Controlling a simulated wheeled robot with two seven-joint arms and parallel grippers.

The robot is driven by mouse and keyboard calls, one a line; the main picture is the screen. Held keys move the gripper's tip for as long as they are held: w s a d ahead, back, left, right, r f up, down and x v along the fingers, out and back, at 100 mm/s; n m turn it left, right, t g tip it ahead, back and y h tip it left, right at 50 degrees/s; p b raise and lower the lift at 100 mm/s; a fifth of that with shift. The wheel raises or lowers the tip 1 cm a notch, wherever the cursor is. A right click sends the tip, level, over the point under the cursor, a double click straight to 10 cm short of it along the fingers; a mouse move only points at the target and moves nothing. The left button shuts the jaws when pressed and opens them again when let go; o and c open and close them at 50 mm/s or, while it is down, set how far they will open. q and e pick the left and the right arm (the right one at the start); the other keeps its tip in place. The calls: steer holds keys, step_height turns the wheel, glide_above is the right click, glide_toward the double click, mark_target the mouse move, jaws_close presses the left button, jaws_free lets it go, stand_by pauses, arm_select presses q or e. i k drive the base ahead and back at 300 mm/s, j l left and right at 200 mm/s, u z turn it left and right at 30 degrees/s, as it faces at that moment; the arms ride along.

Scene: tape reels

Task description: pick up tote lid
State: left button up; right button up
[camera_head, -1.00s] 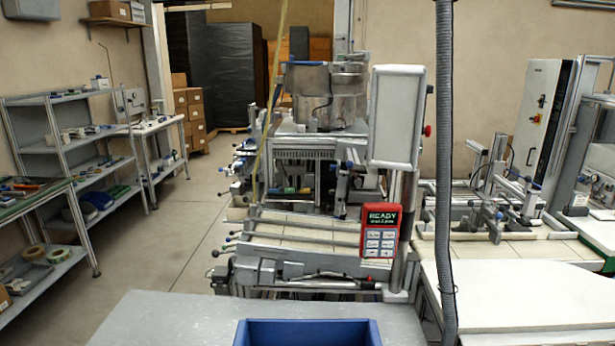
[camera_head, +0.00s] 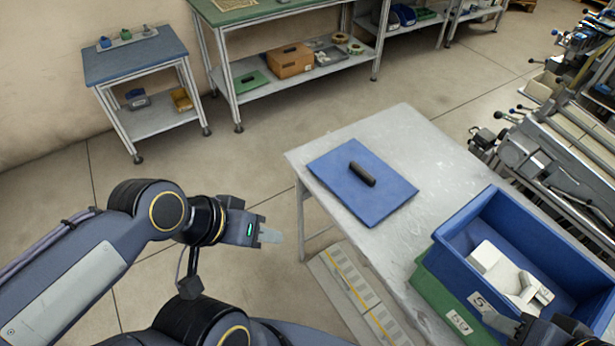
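The tote lid (camera_head: 338,184) is a flat blue panel with a black bar handle (camera_head: 362,174) on top. It lies on the grey table, apart from the blue tote (camera_head: 468,262), which stands open to its right. My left gripper (camera_head: 270,236) is in the air to the left of the table, below and left of the lid, and touches nothing. Its fingers overlap from this angle, so its opening is unclear. My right gripper (camera_head: 508,324) is at the bottom edge by the tote's near side, partly cut off. Its opening is also unclear.
White items (camera_head: 508,272) lie in the tote. A green container (camera_head: 436,296) shows beside the tote. The grey table (camera_head: 405,131) is bare around the lid. A small blue-topped table (camera_head: 138,60) and a green-topped bench (camera_head: 240,10) stand behind; machinery (camera_head: 560,150) is at right.

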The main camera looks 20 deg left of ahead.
mark_target(370, 188)
steer(key=u, duration=0.35)
steer(key=z, duration=1.5)
steer(key=u, duration=1.5)
steer(key=i+j+z, duration=0.15)
steer(key=z, duration=0.2)
steer(key=i+j+z, duration=0.1)
steer(key=j+z, duration=0.25)
steer(key=i+j+z, duration=0.1)
steer(key=j+z, duration=0.25)
steer(key=i+j, duration=0.1)
steer(key=j, duration=0.45)
steer(key=i+j+z, duration=0.1)
steer(key=j, duration=0.45)
steer(key=i+j+z, duration=0.1)
steer(key=j, duration=1.05)
steer(key=i+z, duration=0.05)
steer(key=i, duration=0.05)
